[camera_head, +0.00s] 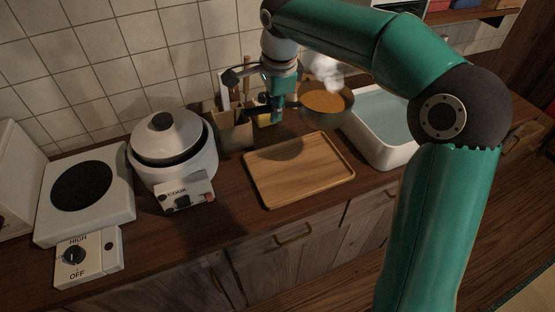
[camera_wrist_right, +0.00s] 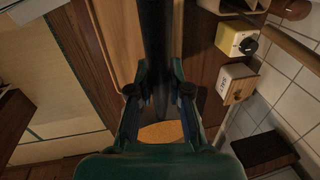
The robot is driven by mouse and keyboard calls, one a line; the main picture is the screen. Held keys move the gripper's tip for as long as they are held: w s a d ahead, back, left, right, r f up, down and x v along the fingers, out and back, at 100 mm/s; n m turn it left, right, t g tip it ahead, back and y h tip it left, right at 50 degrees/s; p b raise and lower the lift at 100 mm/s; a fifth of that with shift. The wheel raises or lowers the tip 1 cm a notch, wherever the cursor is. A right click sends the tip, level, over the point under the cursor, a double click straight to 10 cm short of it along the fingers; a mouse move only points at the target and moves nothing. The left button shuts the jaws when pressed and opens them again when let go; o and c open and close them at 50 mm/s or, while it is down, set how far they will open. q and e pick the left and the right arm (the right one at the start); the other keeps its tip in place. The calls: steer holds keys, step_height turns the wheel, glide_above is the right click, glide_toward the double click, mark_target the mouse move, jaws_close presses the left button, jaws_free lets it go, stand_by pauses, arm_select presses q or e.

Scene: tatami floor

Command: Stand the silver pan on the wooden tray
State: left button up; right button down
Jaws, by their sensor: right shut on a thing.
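The silver pan (camera_head: 327,117) holds an orange-brown steaming content and hangs level, or nearly so, behind the back right part of the wooden tray (camera_head: 262,196). A shadow falls on the back of the tray, and the pan looks raised above the counter. My right gripper (camera_head: 277,106) is at the pan's left side, shut on its handle. In the right wrist view the fingers (camera_wrist_right: 158,95) close around the dark handle, and the pan's orange content (camera_wrist_right: 162,133) shows below them. The tray is empty. My left gripper is out of view.
A white rice cooker (camera_head: 200,160) stands left of the tray, with a hot plate (camera_head: 110,205) farther left. A white basin of water (camera_head: 385,155) is right of the tray.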

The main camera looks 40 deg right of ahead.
step_height(320, 180, down, 18)
steer(key=shift+r, duration=0.25)
steer(key=c, duration=1.1)
jaws_free()
steer(key=shift+r, duration=0.1)
step_height(320, 180, up, 12)
steer(key=s, duration=0.2)
steer(key=shift+a, duration=0.35)
steer(key=shift+s+f, duration=0.1)
steer(key=shift+f, duration=0.1)
